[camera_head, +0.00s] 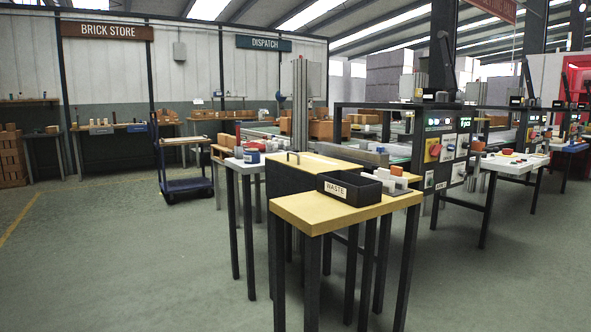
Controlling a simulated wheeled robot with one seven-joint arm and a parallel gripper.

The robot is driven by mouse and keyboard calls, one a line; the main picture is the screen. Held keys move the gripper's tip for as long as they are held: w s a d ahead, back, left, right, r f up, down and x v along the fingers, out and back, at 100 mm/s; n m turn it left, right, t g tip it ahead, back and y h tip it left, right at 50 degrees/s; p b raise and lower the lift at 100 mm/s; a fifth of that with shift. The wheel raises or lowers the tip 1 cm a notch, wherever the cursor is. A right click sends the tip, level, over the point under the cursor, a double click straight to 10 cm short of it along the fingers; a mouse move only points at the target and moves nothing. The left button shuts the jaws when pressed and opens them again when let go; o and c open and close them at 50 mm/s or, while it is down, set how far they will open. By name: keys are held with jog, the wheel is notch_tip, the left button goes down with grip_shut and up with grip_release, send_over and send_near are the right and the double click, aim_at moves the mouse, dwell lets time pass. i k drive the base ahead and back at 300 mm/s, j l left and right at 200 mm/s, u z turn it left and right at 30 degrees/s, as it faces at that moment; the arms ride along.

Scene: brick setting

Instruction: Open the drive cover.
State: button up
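A low dark cabinet (287,181) with a yellow top (318,162) stands behind the front wooden table. A small dark handle (293,155) stands up at the left of that top. This looks like the drive cover, lying flat and seemingly shut, but no label confirms it. The cabinet's lower right part is hidden by the front table and the waste bin. My gripper is not in view.
A wooden table (300,215) in front bears a black waste bin (350,188). White side tables (240,161) and (512,163) flank the line. A control panel (447,148) stands right. A blue trolley (187,187) stands left. Floor is clear at front and left.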

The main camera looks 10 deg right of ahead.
aim_at(309, 164)
jog(key=i+j, duration=0.15)
jog(key=i, duration=0.15)
jog(key=i+j+z, duration=0.1)
jog(key=i, duration=0.25)
jog(key=i+j, duration=0.8)
jog(key=i, duration=0.15)
jog(key=i+j, duration=0.8)
jog(key=i+z, duration=0.05)
jog(key=i, duration=0.1)
